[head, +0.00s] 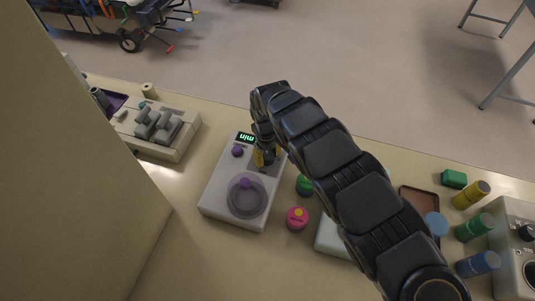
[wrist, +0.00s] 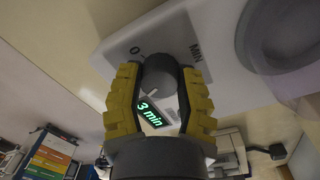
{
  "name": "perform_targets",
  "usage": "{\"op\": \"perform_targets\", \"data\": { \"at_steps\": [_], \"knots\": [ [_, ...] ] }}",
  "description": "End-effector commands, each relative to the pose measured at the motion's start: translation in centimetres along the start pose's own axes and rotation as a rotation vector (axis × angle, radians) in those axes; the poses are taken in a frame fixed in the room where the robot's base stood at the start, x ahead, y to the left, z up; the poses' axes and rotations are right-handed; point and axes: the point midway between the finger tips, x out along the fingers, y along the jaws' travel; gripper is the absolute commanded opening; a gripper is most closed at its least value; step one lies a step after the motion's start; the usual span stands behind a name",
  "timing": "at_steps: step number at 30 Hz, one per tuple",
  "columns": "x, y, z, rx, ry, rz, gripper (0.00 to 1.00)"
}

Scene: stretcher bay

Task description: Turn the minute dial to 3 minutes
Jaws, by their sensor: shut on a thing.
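The white machine (head: 215,192) stands on the counter, left of my arm. Its small green display (head: 246,137) is partly legible in the head view; in the wrist view the display (wrist: 150,112) reads "3 min". My gripper (head: 264,158) points down over the machine's upper right part. In the wrist view a round grey dial (wrist: 159,72) sits between the yellow finger pads of my gripper (wrist: 160,85), which is shut on it. "MIN" and "0" markings show beside the dial. In the head view my gripper hides the dial.
A purple knob (head: 238,150) and a round clear lid (head: 247,204) are on the machine. Green (head: 304,184) and pink (head: 297,218) jars stand to its right. A grey block tray (head: 160,130) lies to the left. A large beige panel (head: 75,180) fills the left foreground.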

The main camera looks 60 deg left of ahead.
Motion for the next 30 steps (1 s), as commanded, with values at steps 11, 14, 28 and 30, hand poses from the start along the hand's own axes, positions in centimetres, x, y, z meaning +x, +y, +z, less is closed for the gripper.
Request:
{"op": "perform_targets", "data": {
  "at_steps": [11, 14, 28, 30],
  "knots": [
    [0.1, -0.2, -0.1, -0.015, 0.002, -0.003, 0.04],
    [0.1, -0.3, -0.1, -0.014, 0.002, -0.003, 0.04],
    [-0.4, 0.0, -0.1, -0.011, 0.002, 0.0, 0.69],
    [-1.2, 0.0, -0.1, -0.011, 0.003, 0.003, 0.69]
  ]
}}
